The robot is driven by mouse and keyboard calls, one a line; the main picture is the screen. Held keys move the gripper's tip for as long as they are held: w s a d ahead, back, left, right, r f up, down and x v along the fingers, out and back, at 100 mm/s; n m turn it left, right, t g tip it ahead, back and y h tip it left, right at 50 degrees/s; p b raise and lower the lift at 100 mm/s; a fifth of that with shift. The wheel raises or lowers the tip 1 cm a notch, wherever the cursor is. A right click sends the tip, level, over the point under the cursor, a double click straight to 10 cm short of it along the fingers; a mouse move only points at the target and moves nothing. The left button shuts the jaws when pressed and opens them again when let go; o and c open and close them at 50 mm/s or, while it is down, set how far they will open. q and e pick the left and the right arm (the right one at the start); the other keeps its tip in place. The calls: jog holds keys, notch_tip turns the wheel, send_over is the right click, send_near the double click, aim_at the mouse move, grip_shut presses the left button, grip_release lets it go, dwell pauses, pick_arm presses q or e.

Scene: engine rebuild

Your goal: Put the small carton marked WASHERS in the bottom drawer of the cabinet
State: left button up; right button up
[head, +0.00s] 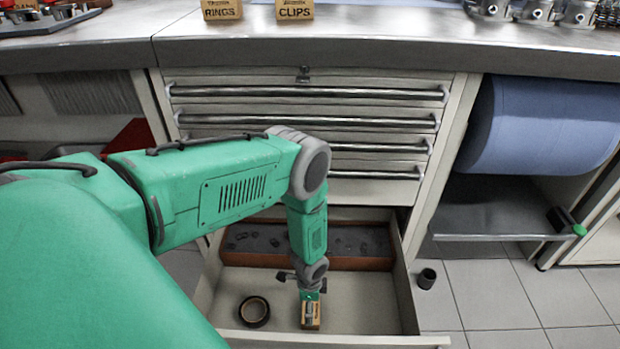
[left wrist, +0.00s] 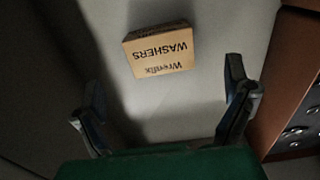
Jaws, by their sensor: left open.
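The small tan carton marked WASHERS (left wrist: 158,52) lies on the floor of the open bottom drawer (head: 360,290); its lettering is upside down in the left wrist view. In the head view the carton (head: 311,323) is at the drawer's front middle, partly hidden by my left gripper (head: 309,298). My left gripper (left wrist: 165,88) is open, fingers spread wide, pointing down into the drawer. The carton sits ahead of the fingertips, clear of both fingers. My right gripper is not in view.
A dark ring (head: 254,312) lies left of the carton. A brown tray (head: 345,264) of dark parts fills the drawer's back. The upper drawers (head: 300,110) are shut. Cartons marked RINGS (head: 222,10) and CLIPS (head: 295,10) stand on the bench. A black cup (head: 427,278) is on the floor.

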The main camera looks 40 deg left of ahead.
pick_arm(q)
notch_tip(320, 180, up, 5)
jog(key=shift+r+p, duration=0.15)
jog(key=shift+p, duration=0.7)
